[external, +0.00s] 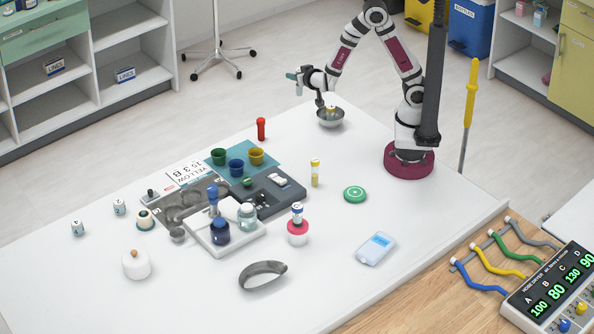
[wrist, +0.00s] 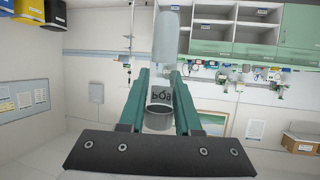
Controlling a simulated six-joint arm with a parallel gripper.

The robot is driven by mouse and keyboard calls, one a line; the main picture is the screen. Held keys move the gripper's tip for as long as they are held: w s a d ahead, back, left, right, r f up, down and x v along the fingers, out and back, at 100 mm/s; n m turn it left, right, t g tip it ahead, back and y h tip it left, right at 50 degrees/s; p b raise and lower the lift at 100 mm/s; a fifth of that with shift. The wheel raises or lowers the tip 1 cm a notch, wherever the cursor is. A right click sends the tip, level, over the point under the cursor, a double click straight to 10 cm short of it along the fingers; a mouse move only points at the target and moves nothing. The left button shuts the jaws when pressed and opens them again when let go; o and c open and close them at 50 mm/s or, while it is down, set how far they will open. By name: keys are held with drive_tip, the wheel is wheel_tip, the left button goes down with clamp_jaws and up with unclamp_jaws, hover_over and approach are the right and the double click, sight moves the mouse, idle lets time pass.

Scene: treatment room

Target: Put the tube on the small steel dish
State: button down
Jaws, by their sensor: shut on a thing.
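My gripper (external: 294,77) is at the far edge of the table, with its teal fingers pointing left in the external view. In the wrist view my gripper (wrist: 160,98) is shut on a tube (wrist: 166,40) with a pale, clear body, a lettered band between the fingers and a dark grey ring-like end. In the external view the held tube is small and hard to make out. The small steel dish (external: 323,119) stands on the table just below and right of my gripper. A small yellowish item (external: 331,109) shows in the dish. The held tube is apart from the dish.
A yellow-capped tube (external: 315,172), a red tube (external: 261,129) and a green disc (external: 355,194) stand nearer on the table. Coloured cups (external: 237,168) and a grey tray (external: 272,196) fill the middle. The table around the dish is clear.

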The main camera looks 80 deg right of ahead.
drive_tip(key=w+a+f+n+t+y, duration=0.1)
drive_tip(key=w+a+n+t+y, duration=0.15)
drive_tip(key=w+a, duration=0.6)
drive_tip(key=w+a+n+t+y, duration=0.2)
drive_tip(key=w+a+n+y, duration=0.1)
drive_tip(key=a, duration=0.8)
drive_tip(key=w+a+n+t+y, duration=0.1)
drive_tip(key=w+a+n+y, duration=0.15)
drive_tip(key=a, duration=0.85)
drive_tip(key=n+g+y, duration=0.2)
drive_tip(key=n+y, duration=0.9)
hover_over(260, 281)
wheel_tip(260, 281, down, 14)
drive_tip(key=shift+d+f, duration=0.1)
drive_tip(key=shift+f, duration=0.1)
